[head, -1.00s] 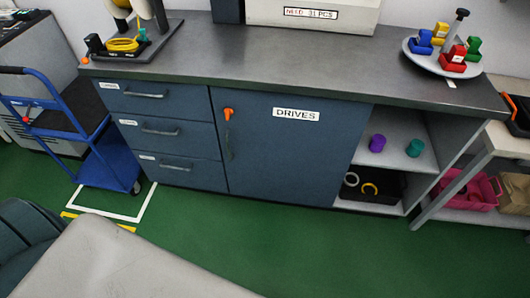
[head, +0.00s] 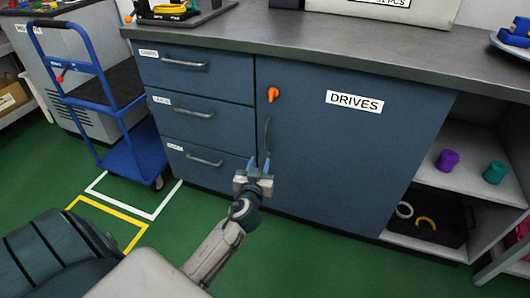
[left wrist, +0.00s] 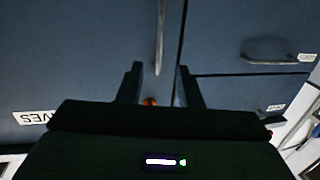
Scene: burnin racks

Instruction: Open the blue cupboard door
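The blue cupboard door (head: 335,150) is shut, with a "DRIVES" label (head: 354,102) near its top. An orange catch (head: 273,94) sits at its upper left, above a vertical bar handle (head: 267,136). My left gripper (head: 259,163) is at the lower end of the handle. In the left wrist view my left gripper (left wrist: 162,85) has its two fingers apart, and the handle (left wrist: 160,38) runs into the space between them in the picture. Whether it touches the fingers I cannot tell. The orange catch (left wrist: 150,101) shows partly behind the gripper body. My right gripper is not in view.
Three drawers (head: 195,115) with bar handles are left of the door. Open shelves (head: 470,170) at right hold purple and teal pieces and a black bin (head: 440,222). A blue trolley (head: 130,155) stands at left. The green floor (head: 310,260) before the door is clear.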

